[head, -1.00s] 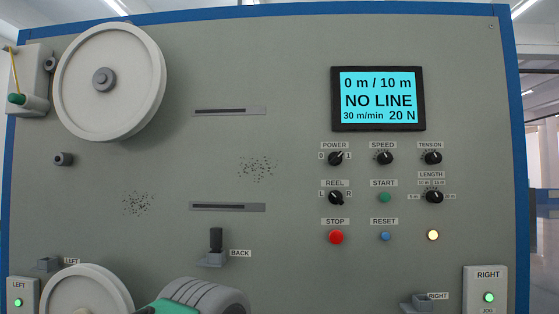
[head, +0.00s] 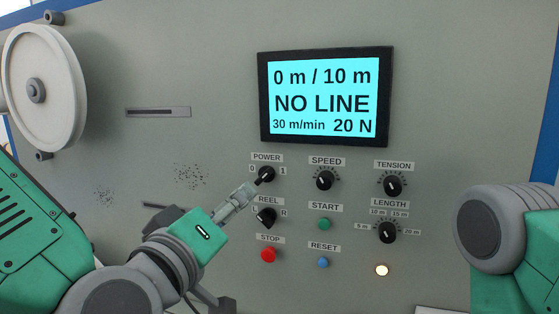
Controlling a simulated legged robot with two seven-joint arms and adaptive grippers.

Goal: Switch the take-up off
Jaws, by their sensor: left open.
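The black POWER knob (head: 266,174) is on the panel below the screen, between the marks 0 and 1. Its pointer leans up and right, towards the 1. My left gripper (head: 253,186) comes in from the lower left, its fingertips at the knob's lower left edge. It is open, though the gap between the fingers is hard to see. I cannot tell whether the tips touch the knob. The screen (head: 320,95) reads 0 m / 10 m, NO LINE, 30 m/min, 20 N. My right gripper is out of view.
The REEL knob (head: 267,217) and red STOP button (head: 268,254) sit close below. SPEED knob (head: 325,180), START button (head: 324,224) and RESET button (head: 323,262) are to the right. A white reel (head: 45,88) stands out at the left. My right arm is at the right edge.

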